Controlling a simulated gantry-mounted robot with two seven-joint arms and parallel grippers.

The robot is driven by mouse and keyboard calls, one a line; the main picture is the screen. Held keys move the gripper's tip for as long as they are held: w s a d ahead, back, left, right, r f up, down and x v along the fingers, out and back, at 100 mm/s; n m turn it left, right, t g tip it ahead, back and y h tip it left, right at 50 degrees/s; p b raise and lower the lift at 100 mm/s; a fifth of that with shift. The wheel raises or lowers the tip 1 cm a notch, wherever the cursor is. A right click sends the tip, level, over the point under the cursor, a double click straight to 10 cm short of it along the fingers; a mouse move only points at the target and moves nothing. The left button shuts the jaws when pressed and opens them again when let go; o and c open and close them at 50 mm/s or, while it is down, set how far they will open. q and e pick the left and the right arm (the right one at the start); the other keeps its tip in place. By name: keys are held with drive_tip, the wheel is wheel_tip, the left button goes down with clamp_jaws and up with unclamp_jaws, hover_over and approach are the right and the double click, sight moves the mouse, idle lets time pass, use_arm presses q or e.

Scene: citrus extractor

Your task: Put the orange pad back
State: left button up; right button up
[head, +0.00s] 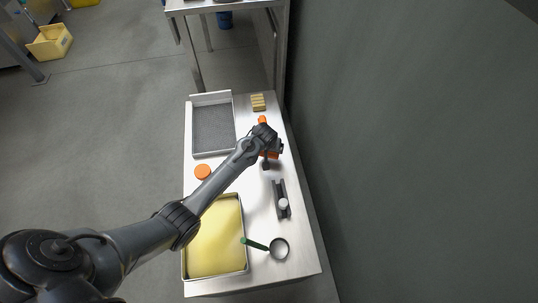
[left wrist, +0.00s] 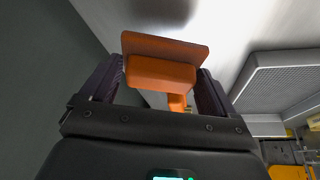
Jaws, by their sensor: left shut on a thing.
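My left gripper (head: 272,150) is over the right side of the steel table, at its far half. In the left wrist view the gripper (left wrist: 158,85) is shut on an orange pad (left wrist: 165,48), a block with a wider flat plate at its outer end. In the head view only part of the orange pad (head: 274,155) shows, as my wrist covers the rest. Another orange part (head: 262,120) shows just beyond my wrist. Whether the pad touches anything below cannot be told. My right gripper is in neither view.
A grey-floored tray (head: 228,96) stands at the far left of the table, with a yellowish block (head: 258,102) beside it. An orange disc (head: 202,171), a yellow-filled tray (head: 243,240), a dark holder (head: 279,189) and a green-handled strainer (head: 279,248) lie nearer. A dark wall (head: 400,150) runs along the right.

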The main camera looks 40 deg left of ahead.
sight(269, 153)
use_arm(q)
wheel_tip(269, 153, down, 4)
drive_tip(key=b, duration=0.3)
drive_tip(key=shift+f, duration=0.15)
drive_tip(key=o, duration=0.7)
drive_tip(key=shift+o, duration=0.2)
